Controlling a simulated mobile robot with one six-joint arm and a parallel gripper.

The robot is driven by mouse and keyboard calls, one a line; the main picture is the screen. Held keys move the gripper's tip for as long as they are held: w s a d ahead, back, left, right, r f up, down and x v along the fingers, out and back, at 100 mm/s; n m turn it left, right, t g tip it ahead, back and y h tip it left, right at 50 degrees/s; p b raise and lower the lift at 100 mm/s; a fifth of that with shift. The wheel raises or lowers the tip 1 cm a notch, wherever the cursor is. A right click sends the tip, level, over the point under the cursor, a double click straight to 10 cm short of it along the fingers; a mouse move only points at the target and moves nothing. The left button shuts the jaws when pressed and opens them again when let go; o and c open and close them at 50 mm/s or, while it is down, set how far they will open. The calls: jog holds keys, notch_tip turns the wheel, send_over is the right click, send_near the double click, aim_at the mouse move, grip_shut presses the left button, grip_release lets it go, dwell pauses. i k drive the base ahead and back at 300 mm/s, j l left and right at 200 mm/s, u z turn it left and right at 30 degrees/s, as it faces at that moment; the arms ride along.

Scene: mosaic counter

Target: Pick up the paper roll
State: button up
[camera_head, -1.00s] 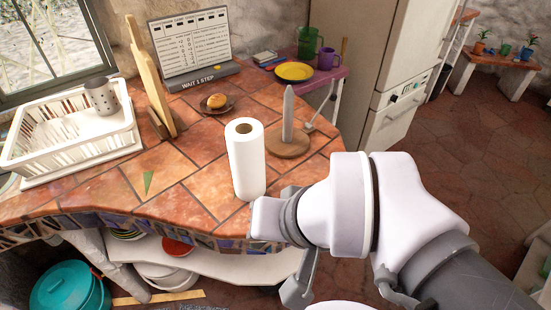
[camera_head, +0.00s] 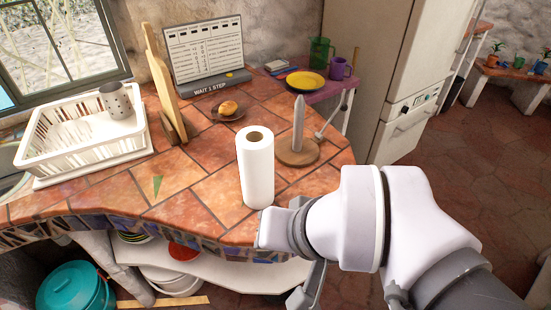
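The white paper roll (camera_head: 257,172) stands upright on the tiled counter (camera_head: 205,190), near its front edge. A wooden roll holder (camera_head: 298,132) with an upright post stands empty just behind and to the right of the roll. My gripper (camera_head: 290,262) is at the counter's front edge, in front and to the right of the roll. One finger shows near the roll's base and the other lower down, with a gap between them. The wrist hides part of the gripper. The roll is not between the fingers.
A white dish rack (camera_head: 85,152) with a grey cup stands at the left. Behind are a wooden board (camera_head: 163,80), a sign (camera_head: 205,60) and a bun on a plate (camera_head: 228,110). A purple side table (camera_head: 330,92) and a fridge (camera_head: 375,70) stand beyond. Clear tiles lie left of the roll.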

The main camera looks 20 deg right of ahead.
aim_at(255, 145)
jog(key=k+j+z, duration=0.5)
jog(key=j+z, duration=0.2)
jog(key=k+j+z, duration=0.3)
